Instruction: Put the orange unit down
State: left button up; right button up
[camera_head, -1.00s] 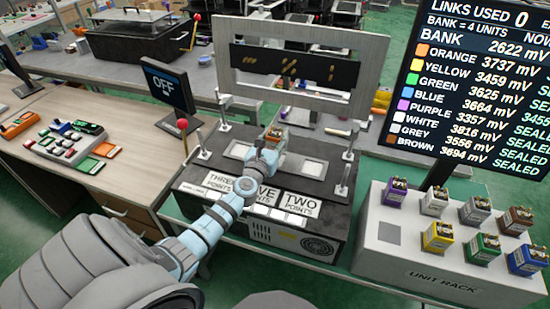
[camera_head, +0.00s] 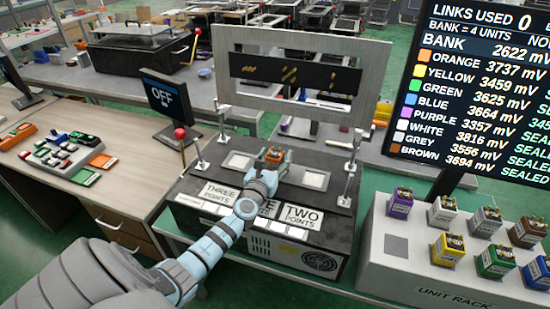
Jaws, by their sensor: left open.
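The orange unit (camera_head: 274,155) is a small orange block on top of the black fixture (camera_head: 325,213), in the middle between two pale square plates. My left gripper (camera_head: 271,168) is just in front of it, on the near side, and is open. The fingertips are small and partly hidden by my own arm, so I cannot tell whether they touch the unit. What lies directly under the unit is hidden. My right gripper is not in view.
A grey frame (camera_head: 375,85) stands behind, with metal posts at the sides. A red-knobbed lever (camera_head: 181,134) stands left. The unit rack (camera_head: 385,270) at right holds several coloured units and one bare square.

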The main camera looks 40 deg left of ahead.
pick_arm(q)
jog(key=shift+r+p, duration=0.35)
jog(key=p+v, duration=0.1)
jog(key=v, duration=1.1)
jog(key=shift+f, duration=0.15)
dwell(6.3)
